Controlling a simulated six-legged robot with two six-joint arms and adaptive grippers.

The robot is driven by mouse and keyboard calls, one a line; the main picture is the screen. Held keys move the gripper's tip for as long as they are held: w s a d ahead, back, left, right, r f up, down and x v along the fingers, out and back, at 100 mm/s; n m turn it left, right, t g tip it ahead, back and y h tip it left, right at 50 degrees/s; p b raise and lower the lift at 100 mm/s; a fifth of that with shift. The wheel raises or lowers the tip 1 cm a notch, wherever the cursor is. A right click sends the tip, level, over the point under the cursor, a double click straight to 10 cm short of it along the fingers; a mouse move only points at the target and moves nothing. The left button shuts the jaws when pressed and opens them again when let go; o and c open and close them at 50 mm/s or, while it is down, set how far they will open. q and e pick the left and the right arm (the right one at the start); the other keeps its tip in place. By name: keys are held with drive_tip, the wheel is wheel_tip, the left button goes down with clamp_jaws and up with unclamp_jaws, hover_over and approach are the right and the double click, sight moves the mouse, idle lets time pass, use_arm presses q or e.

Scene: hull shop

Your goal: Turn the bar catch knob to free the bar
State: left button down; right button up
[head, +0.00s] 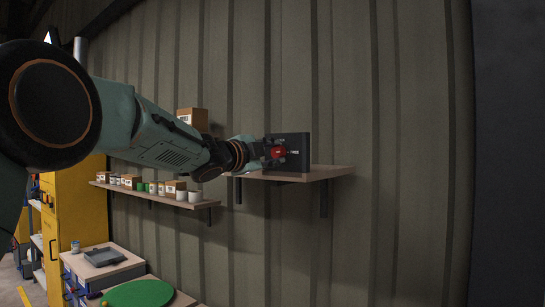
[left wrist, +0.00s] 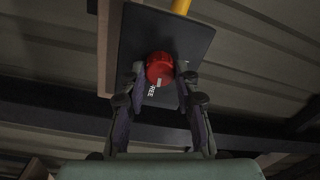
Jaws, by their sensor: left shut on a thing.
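The red bar catch knob (left wrist: 159,68) is on a dark plate (left wrist: 187,40) with white lettering, of which "REE" can be read in the left wrist view. In the head view the red knob (head: 278,152) shows at the front of the dark plate (head: 295,139), above a wall shelf. My left gripper (left wrist: 160,84) has its two fingers on either side of the knob and is shut on it. A yellow bar (left wrist: 181,6) shows at the plate's top edge in the left wrist view. My right gripper is not in view.
The wooden shelf (head: 325,172) is fixed to the ribbed wall under the plate. A lower shelf (head: 205,204) holds several small boxes and cans. A yellow cabinet (head: 80,200) and a bench with a grey tray (head: 103,256) stand at left. The wall at right is bare.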

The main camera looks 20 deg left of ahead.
use_arm(q)
drive_tip(key=shift+m, duration=0.7)
drive_tip(key=c, duration=1)
unclamp_jaws()
drive_tip(key=v, duration=1.2)
